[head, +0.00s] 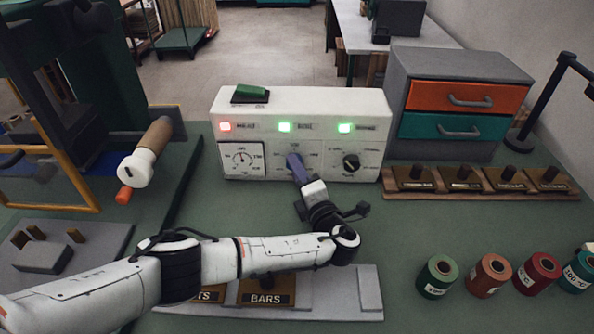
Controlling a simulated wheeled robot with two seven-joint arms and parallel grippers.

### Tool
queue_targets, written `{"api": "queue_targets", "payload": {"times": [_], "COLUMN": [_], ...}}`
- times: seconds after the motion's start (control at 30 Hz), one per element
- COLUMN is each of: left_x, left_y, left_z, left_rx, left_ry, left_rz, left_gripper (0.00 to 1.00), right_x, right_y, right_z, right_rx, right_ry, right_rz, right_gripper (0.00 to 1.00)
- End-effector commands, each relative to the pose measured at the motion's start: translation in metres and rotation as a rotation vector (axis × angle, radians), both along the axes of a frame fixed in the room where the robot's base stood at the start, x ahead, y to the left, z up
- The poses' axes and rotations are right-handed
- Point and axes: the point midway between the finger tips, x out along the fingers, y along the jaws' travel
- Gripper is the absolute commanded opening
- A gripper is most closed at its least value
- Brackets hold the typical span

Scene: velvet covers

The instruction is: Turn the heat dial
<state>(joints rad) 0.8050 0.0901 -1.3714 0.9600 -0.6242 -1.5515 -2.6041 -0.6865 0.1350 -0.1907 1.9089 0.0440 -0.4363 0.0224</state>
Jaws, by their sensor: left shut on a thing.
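A cream control box (366,103) stands at the back middle of the green bench. Its front has a round gauge at the left, a dial in the middle and a black knob (351,162) at the right. My left gripper (295,163) reaches up to the middle of the front and is shut on the dial there, which I take as the heat dial. The gripper's fingers hide most of that dial, so its setting cannot be read. The small labels are too blurred to read. My right gripper is out of view.
The box has one red light (225,127), two green lights (285,127) and a green rocker switch (250,92) on top. A drawer cabinet (440,62) and labelled stamps stand at the right. Several thread spools (438,276) stand front right. A wooden-handled press (152,143) is at the left.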

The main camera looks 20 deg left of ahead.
Motion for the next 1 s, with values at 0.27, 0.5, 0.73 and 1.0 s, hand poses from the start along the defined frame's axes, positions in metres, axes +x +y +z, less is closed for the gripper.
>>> {"api": "queue_targets", "payload": {"times": [0.27, 0.5, 0.73, 1.0], "left_x": [0.0004, 0.0004, 0.0004, 0.0003], "left_y": [-0.0007, -0.0005, -0.0007, -0.0004], "left_z": [-0.0001, -0.0003, -0.0003, -0.0005], "left_rx": [0.06, 0.066, 0.065, 0.063], "left_ry": [0.016, 0.019, 0.018, 0.018], "left_rz": [-0.002, -0.002, -0.002, -0.001], "left_gripper": [0.1, 0.1, 0.39, 0.51], "right_x": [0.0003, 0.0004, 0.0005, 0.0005], "right_y": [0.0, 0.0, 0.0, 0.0], "right_z": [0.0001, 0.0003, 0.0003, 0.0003], "right_rx": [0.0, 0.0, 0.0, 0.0], "right_ry": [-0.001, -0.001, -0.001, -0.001], "right_rz": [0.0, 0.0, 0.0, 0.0], "right_gripper": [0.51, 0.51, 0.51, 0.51]}}
